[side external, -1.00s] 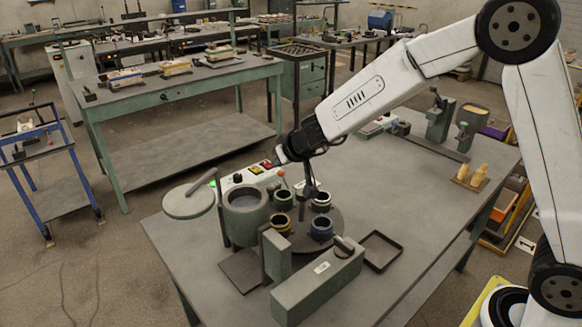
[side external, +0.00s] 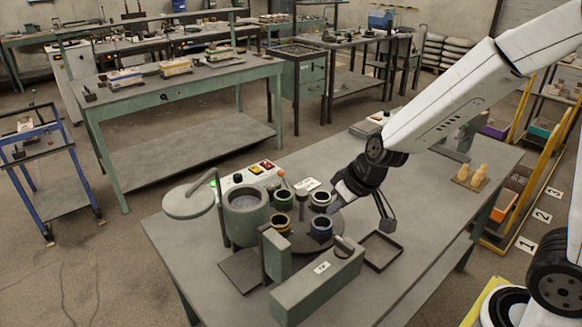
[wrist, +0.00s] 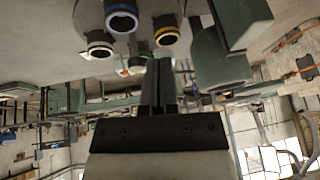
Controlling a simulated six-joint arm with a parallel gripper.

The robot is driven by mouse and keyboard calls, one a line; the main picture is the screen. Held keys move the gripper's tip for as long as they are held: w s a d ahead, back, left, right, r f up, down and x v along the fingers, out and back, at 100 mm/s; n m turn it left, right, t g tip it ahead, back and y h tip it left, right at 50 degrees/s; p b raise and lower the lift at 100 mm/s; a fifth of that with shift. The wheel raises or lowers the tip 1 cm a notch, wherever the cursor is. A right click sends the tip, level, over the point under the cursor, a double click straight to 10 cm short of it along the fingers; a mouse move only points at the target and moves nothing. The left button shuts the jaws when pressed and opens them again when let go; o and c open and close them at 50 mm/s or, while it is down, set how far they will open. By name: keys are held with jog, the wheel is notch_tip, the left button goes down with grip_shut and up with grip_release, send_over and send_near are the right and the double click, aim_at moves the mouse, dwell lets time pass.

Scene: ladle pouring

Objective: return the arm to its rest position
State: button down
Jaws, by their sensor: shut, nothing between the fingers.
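In the side external view my gripper (side external: 346,203) is low over the table (side external: 275,164), just right of the round stand with the ringed cups. It points down and to the left, and no tool shows in it. In the wrist view the dark fingers (wrist: 160,82) lie together with nothing between them. Behind the gripper, my arm slopes up to the upper right corner of the side view, and its upper joint is out of the picture.
Several cups, including a blue-ringed one (side external: 321,227), stand near the grey-green pot (side external: 246,222). A green block (side external: 318,284) stands in front, and an empty dark tray (side external: 381,262) lies to the right. Wooden figures (side external: 469,183) stand farther right, with bare table between.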

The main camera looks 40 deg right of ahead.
jog(key=s+d+f+g+h, duration=0.1)
jog(key=s+d+f+g, duration=0.1)
jog(key=s, duration=0.7)
jog(key=shift+s+d+f+g, duration=0.15)
jog(key=shift+s+d+g, duration=0.15)
jog(key=shift+d, duration=0.25)
